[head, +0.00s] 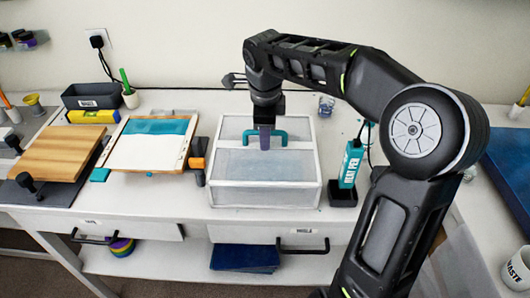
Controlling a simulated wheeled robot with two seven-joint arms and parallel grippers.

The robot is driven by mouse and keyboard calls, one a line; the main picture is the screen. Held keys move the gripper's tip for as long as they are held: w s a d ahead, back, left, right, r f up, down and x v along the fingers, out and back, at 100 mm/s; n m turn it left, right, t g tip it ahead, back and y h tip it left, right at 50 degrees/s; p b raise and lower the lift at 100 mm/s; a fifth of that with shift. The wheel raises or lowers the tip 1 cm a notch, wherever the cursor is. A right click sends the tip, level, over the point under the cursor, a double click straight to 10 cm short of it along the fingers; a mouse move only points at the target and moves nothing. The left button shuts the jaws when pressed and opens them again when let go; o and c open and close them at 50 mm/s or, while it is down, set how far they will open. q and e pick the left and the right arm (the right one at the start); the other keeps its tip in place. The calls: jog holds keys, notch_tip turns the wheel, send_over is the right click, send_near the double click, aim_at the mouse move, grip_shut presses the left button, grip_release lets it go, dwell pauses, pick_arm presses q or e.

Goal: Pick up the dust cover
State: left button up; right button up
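The dust cover (230,166) is a clear box with white edges and a teal handle (279,137) on top. It appears to stand upright on the white workbench, in the middle of the head view. My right gripper (265,139) points straight down at the middle of the handle, its fingers overlapping it. The fingers are seen edge-on, so whether they are closed on the handle is not clear. My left gripper is out of view.
Left of the cover lie a framed panel with teal resin (148,146) and a wooden board (58,152). A heat pen (351,163) stands in a dark holder close to the right. A blue slab (510,165) lies far right.

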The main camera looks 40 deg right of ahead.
dwell(0.3)
grip_shut()
dwell(1.3)
